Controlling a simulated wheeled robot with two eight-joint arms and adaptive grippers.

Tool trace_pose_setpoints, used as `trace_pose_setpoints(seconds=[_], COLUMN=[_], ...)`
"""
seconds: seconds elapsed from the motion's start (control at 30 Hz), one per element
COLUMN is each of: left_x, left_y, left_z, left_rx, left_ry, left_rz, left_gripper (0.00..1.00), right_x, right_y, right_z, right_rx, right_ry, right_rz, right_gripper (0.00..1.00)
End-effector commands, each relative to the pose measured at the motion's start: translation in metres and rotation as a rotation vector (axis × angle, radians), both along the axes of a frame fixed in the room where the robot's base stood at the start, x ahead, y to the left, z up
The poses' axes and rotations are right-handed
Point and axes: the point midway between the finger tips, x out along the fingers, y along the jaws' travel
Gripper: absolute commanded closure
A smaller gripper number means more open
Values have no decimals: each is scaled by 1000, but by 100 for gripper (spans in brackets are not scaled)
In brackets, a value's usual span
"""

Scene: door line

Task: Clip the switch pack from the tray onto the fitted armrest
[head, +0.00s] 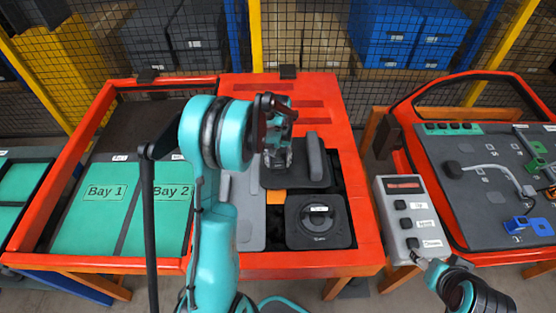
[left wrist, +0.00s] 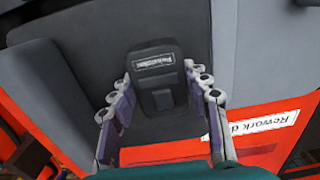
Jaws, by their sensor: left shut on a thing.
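My left gripper (head: 277,150) is over the red tray-like bench in the middle, above a dark plate. In the left wrist view its fingers (left wrist: 160,105) close on both sides of a dark block (left wrist: 160,62) with a small white label that I cannot read surely. I cannot tell whether this block is the switch pack. A raised dark bar (head: 316,156) on the plate stands just right of the gripper. I cannot make out the armrest with certainty. My right gripper (head: 432,272) is low at the right, and its fingers are too small to judge.
A round-knobbed dark unit (head: 318,212) and a grey panel (head: 250,210) lie in the red bench (head: 350,262). A grey button box (head: 408,220) stands to the right, beside a red-framed door panel (head: 480,165). Teal Bay 1 and Bay 2 boards (head: 105,205) are left.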

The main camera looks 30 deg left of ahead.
Motion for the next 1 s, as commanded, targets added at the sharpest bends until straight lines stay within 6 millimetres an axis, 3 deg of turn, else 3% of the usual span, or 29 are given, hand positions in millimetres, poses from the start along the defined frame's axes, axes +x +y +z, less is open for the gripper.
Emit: trace_pose_setpoints(seconds=[0.57, 0.67, 0.8, 0.97, 1.0], left_x=[-2, -2, -1, -1, -1], left_y=[-1, -1, -2, -2, -2], left_z=[-21, -24, -26, -26, -26], left_rx=[-2, -2, -3, -4, -4], left_ry=[5, 6, 5, 5, 5], left_rz=[0, 0, -1, -1, -1], left_gripper=[92, 100, 100, 91, 25], right_x=[0, 0, 0, 0, 0], right_y=[0, 0, 0, 0, 0], right_z=[-17, -19, -20, -20, -20], right_rx=[0, 0, 0, 0, 0], right_ry=[0, 0, 0, 0, 0], right_rz=[0, 0, 0, 0, 0], right_gripper=[38, 38, 38, 38, 38])
